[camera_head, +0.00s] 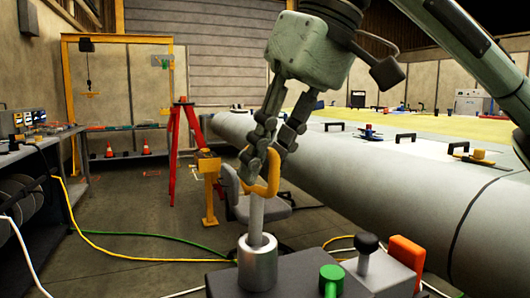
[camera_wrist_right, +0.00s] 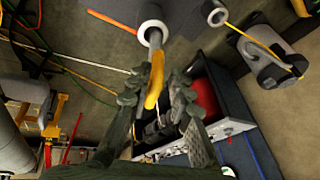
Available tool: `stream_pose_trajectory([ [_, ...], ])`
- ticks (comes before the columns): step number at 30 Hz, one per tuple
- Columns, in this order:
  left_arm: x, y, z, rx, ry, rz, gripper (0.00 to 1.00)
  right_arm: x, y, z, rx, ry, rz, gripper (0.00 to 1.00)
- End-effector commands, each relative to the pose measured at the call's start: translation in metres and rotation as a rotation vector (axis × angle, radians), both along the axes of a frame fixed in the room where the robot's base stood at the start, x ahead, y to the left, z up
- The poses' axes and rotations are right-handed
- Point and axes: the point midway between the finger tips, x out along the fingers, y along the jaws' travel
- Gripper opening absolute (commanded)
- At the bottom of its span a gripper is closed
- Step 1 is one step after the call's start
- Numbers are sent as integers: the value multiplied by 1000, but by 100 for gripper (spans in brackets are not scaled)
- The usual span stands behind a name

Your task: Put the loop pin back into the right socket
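The loop pin has a yellow loop (camera_head: 273,176) on top of a straight metal shaft (camera_head: 256,215). My right gripper (camera_head: 264,160) has its fingers on both sides of the loop and appears shut on it. The shaft is nearly upright, with its lower end at the mouth of a silver cylindrical socket (camera_head: 257,263); how deep it sits is hidden. In the right wrist view the loop (camera_wrist_right: 155,82) lies between the fingertips of the right gripper (camera_wrist_right: 156,86), with the socket (camera_wrist_right: 152,13) beyond. My left gripper is not in view.
A dark block (camera_head: 300,276) carries the socket. Beside it are a green knob (camera_head: 331,275), a black knob (camera_head: 367,243) and an orange piece (camera_head: 407,254). The long grey wing (camera_head: 340,165) lies behind at right. A chair (camera_head: 240,200) and red tripod (camera_head: 184,150) stand behind.

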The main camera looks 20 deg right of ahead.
Motion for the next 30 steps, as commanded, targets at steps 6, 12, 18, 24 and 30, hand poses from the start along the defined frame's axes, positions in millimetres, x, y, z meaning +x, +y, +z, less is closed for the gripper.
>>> stream_pose_trajectory([
  [6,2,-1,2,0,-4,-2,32,0,0,4,7,-9,-2,31],
  [12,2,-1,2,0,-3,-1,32,0,-1,10,9,-12,-4,31],
  [18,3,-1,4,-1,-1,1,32,-8,-10,39,12,-14,-3,31],
  [24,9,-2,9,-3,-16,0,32,-20,-24,79,13,-14,-2,31],
  [30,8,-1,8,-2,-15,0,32,-29,-35,106,10,-14,-3,31],
])
